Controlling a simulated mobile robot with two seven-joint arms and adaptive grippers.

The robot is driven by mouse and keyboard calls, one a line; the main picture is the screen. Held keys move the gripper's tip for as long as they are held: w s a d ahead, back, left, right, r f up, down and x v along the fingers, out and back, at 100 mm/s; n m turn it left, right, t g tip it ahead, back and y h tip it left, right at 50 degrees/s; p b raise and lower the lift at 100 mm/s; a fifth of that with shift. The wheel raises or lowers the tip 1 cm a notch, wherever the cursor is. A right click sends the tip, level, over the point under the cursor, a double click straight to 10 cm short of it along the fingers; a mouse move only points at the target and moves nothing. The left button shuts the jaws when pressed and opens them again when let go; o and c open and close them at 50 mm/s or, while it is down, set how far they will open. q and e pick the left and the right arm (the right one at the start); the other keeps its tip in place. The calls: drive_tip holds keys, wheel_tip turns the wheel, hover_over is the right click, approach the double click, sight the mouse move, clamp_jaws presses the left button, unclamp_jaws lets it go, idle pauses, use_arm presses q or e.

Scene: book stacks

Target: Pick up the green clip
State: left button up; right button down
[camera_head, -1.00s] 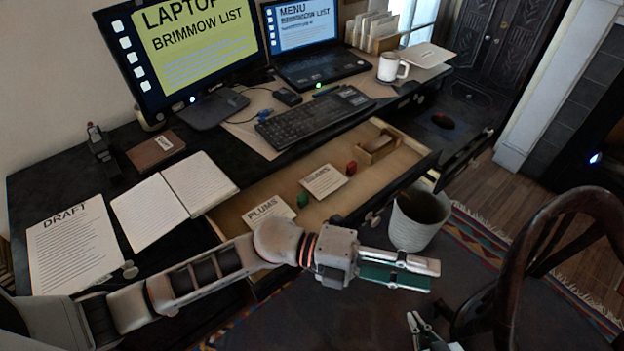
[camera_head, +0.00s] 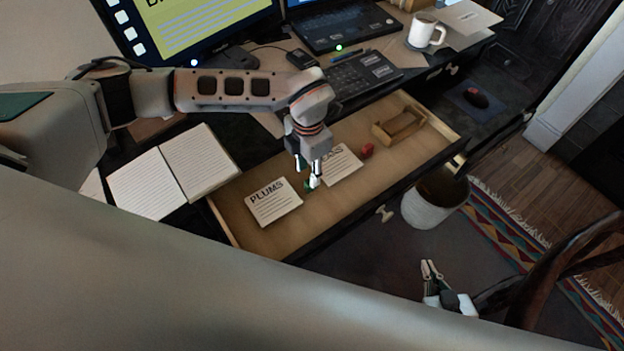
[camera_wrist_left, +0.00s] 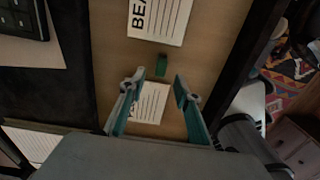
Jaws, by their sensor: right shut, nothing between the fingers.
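The green clip (camera_wrist_left: 161,65) lies in the open drawer, on its wooden floor between two cards in the left wrist view. In the head view the green clip (camera_head: 308,186) is mostly hidden behind my left gripper (camera_head: 309,178). My left gripper points down over the drawer. In the left wrist view its fingers (camera_wrist_left: 156,88) are apart with nothing between them, and the clip shows just beyond the fingertips. My right gripper (camera_head: 431,270) is shut and empty, low at the right near the chair.
The drawer (camera_head: 285,238) also holds a PLUMS card (camera_head: 273,202), a BEANS card (camera_head: 343,166), a red clip (camera_head: 367,150) and a wooden holder (camera_head: 401,126). An open notebook (camera_head: 175,180) lies on the desk. A bin (camera_head: 432,205) stands beside the drawer.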

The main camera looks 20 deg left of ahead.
use_arm(q)
drive_tip(key=f, duration=0.6)
drive_tip(key=shift+w+d, duration=0.15)
drive_tip(key=shift+d, duration=0.05)
drive_tip(key=shift+c, duration=0.5)
drive_tip(key=c, duration=0.8)
